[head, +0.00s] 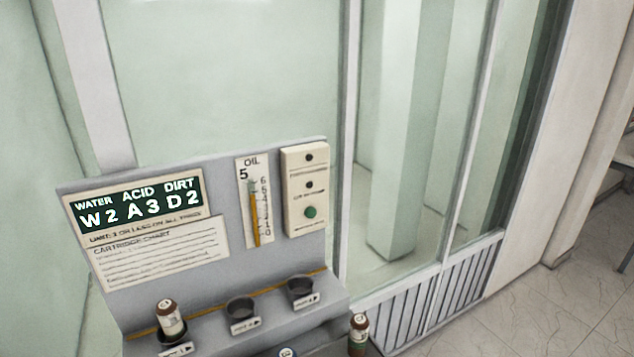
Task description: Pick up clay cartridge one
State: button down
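A brown-topped cartridge with a cream label (171,319) stands tilted in the picture in the left socket of the grey panel's ledge. The top of a third item, bluish and white (287,353), just shows at the bottom edge. My gripper is not in view.
The grey panel (190,273) has a display reading WATER W2, ACID A3, DIRT D2 (137,203), an oil gauge (255,205) and a box with a green button (309,212). The middle socket (240,308) and right socket (301,290) look empty. Glass walls stand behind; tiled floor is at right.

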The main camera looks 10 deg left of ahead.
aim_at(168, 311)
jog(key=z, duration=9.35)
